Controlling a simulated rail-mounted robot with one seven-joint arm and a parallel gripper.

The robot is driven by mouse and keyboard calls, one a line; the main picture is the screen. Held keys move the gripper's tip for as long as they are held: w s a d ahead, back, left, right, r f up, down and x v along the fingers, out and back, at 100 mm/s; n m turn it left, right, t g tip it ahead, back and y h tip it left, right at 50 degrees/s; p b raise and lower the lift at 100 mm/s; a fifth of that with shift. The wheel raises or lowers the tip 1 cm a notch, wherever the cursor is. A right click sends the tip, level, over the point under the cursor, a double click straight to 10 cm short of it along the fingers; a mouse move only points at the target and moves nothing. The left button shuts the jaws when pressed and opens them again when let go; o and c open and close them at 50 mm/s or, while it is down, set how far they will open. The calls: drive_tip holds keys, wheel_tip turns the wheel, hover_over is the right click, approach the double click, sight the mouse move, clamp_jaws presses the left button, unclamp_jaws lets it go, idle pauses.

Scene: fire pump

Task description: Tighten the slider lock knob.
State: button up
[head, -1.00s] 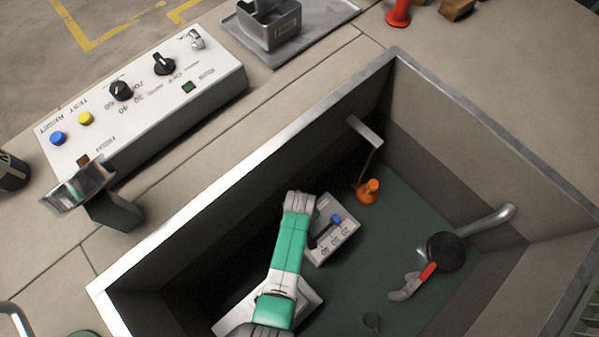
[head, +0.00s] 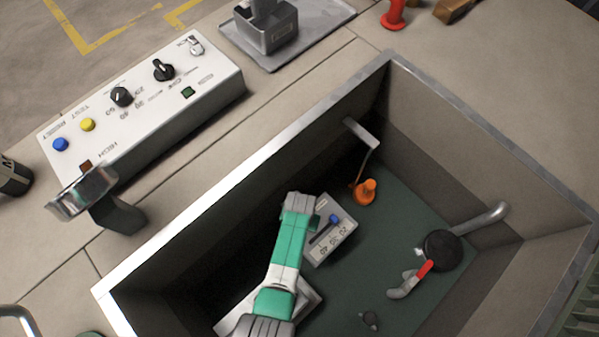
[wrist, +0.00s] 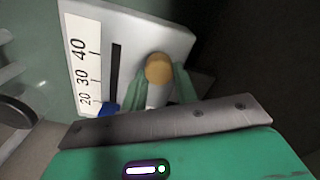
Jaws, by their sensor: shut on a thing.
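The slider panel (head: 345,240) is a pale plate in the pit, with a printed scale and a dark slot. In the wrist view, the panel (wrist: 182,32) shows the marks 20, 30 and 40 beside the slot. The blue slider (wrist: 106,108) is near the 20 end of the slot; its blue piece (head: 334,219) also shows in the head view. A round tan knob (wrist: 158,68), seemingly the lock knob, stands beside the slot. My gripper (wrist: 160,82) is shut on it, one green finger on each side. The fingers are hidden in the head view.
Pit walls (head: 240,200) stand close around my arm. An orange object (head: 364,192) is beyond the panel. A pipe (head: 485,218) and red-handled valve (head: 424,268) are at right. A control box (head: 145,100) sits on the deck outside.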

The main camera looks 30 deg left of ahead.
drive_tip(key=m, duration=0.5)
drive_tip(key=shift+d+m, duration=0.1)
drive_tip(key=shift+m, duration=0.3)
idle(0.4)
drive_tip(key=o, duration=1)
drive_tip(key=shift+c, duration=0.2)
drive_tip(key=shift+r+p, duration=0.1)
drive_tip(key=shift+p, duration=0.2)
wheel_tip(320, 180, up, 8)
drive_tip(key=p, duration=0.4)
drive_tip(key=shift+p, duration=0.4)
